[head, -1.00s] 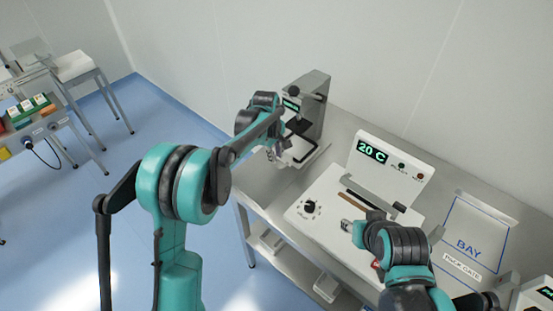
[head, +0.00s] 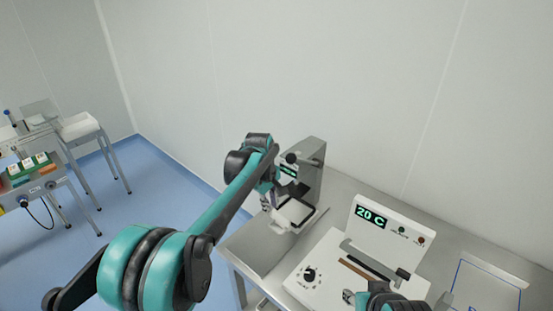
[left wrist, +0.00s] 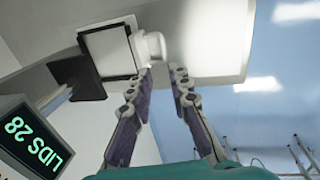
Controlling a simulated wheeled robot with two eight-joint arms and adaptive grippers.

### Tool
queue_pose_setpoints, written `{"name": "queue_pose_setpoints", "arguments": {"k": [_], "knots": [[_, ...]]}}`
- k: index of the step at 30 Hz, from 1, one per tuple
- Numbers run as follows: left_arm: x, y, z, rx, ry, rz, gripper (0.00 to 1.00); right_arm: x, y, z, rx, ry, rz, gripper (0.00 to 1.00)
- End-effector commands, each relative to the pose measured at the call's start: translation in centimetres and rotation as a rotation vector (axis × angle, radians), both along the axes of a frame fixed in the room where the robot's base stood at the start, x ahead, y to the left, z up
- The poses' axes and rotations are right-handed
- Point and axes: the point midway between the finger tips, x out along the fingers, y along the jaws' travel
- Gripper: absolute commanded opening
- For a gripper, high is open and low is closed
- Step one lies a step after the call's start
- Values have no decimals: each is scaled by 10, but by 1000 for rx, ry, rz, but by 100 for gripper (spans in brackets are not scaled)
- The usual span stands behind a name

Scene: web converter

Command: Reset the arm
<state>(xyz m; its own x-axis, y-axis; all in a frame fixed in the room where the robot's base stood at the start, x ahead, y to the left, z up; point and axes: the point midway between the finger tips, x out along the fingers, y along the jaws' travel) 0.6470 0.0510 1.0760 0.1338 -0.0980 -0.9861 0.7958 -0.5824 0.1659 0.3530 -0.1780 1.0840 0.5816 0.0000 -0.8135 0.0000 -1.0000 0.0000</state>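My left arm reaches in the head view to the bench device with a small green display (head: 312,180). My left gripper (head: 268,202) is at the left side of that device, beside its white-topped plate (head: 294,212). In the left wrist view its two fingers (left wrist: 162,72) are apart with nothing between them. A white rounded part (left wrist: 151,47) lies just past the fingertips, beside a framed white plate (left wrist: 108,50). My right gripper (head: 349,296) is low in the head view, in front of the heater unit; its fingers are too small to read.
The heater unit (head: 385,225) shows "20 C" and has a knob and a bar. A blue-outlined bay (head: 485,285) is to its right on the metal bench. A display reading "LIDS 28" (left wrist: 35,140) is close to the left gripper. Tables with coloured items (head: 35,175) stand far left.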

Motion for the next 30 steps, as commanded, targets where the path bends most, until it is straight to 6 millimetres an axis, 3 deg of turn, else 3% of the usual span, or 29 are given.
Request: {"name": "queue_pose_setpoints", "arguments": {"k": [5, 8, 12, 17, 24, 30], "knots": [[-11, 7, 8, 6, -23, -32, 19, 0, 0, -2, 0, 0, 0, 40], [-33, 21, 21, 20, -67, -98, 19, 0, 0, -6, 0, 0, 0, 40], [-79, 46, 37, 60, -154, -232, 19, 0, 0, -13, 0, 0, 0, 40], [-137, 73, 42, 127, -255, -391, 19, 0, 0, -21, 0, 0, 0, 40], [-223, 105, 19, 262, -389, -622, 19, 0, 0, -32, 0, 0, 0, 40], [-274, 121, -15, 378, -465, -779, 19, 0, 0, -38, 0, 0, 0, 40]]}}
